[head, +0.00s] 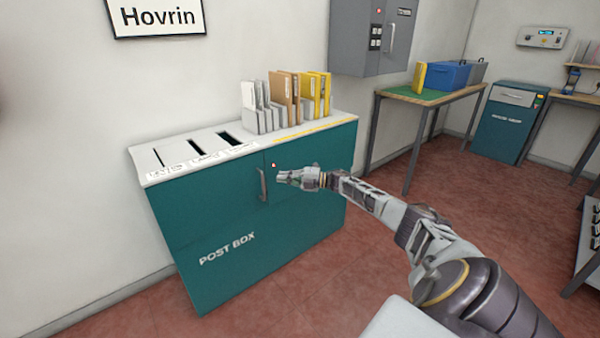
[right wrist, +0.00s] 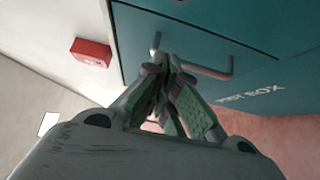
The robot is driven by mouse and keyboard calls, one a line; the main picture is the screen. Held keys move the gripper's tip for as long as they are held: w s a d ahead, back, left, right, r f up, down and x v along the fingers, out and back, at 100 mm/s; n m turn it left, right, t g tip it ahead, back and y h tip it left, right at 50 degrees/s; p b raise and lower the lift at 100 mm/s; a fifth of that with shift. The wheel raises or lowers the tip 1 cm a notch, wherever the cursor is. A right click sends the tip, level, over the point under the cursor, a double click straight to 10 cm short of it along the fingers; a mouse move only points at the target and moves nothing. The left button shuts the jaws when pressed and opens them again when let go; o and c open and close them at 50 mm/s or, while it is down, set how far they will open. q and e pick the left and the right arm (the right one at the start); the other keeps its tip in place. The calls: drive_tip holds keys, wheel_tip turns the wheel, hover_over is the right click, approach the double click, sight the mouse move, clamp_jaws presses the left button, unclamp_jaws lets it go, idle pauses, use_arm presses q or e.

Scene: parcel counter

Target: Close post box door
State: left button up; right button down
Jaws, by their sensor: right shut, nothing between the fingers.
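The post box (head: 215,258) is a teal cabinet with a white slotted top, standing against the wall. Its door (head: 200,215) carries a grey upright bar handle (head: 263,185) and looks about flush with the front, though a small gap cannot be ruled out. My right gripper (head: 282,178) is shut and empty, just right of the handle in the head view. In the right wrist view its fingertips (right wrist: 166,68) are close to the handle (right wrist: 205,70); whether they touch is unclear. My left gripper is not in view.
A small red light (head: 273,165) shows on the cabinet front. File folders (head: 290,95) stand in a rack on top. A table (head: 425,97) with a blue bin (head: 448,75) stands right. The red floor in front is open. A red box (right wrist: 91,52) shows in the wrist view.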

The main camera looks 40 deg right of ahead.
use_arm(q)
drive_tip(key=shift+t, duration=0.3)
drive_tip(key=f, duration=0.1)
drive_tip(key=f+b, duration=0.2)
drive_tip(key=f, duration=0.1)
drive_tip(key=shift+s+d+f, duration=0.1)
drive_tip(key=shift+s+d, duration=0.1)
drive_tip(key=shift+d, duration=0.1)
use_arm(e)
drive_tip(key=s+d, duration=0.1)
drive_tip(key=d, duration=0.6)
drive_tip(key=shift+d, duration=0.3)
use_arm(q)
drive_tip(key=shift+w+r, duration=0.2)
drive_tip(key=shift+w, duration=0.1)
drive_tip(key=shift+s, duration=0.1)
